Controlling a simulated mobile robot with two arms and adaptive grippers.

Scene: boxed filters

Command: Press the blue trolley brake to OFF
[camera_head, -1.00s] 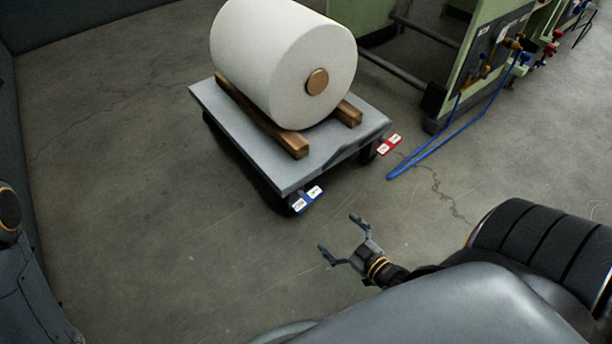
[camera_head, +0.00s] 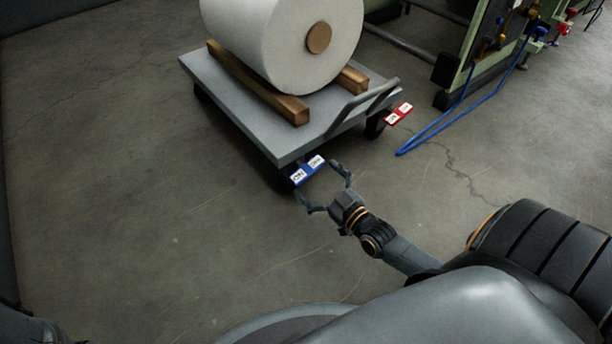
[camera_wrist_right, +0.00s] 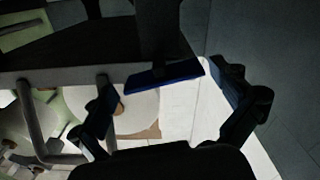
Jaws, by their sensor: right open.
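The blue brake pedal (camera_head: 307,171) sticks out low from the near corner of the grey trolley (camera_head: 236,110), above a caster. It carries two white labels; the left one seems to read ON, and the right one is too small to read surely. My right gripper (camera_head: 319,180) is open and empty, its fingers spread on either side of the pedal's outer end. In the right wrist view the blue pedal (camera_wrist_right: 165,75) appears between the two spread fingers (camera_wrist_right: 172,88). Contact cannot be told. My left gripper is not in view.
A large white roll (camera_head: 275,45) rests on wooden beams (camera_head: 262,85) on the trolley. A red pedal (camera_head: 398,113) sits at its right corner. A blue hose (camera_head: 440,125) lies near the green machine (camera_head: 478,50). The floor at left and front is clear.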

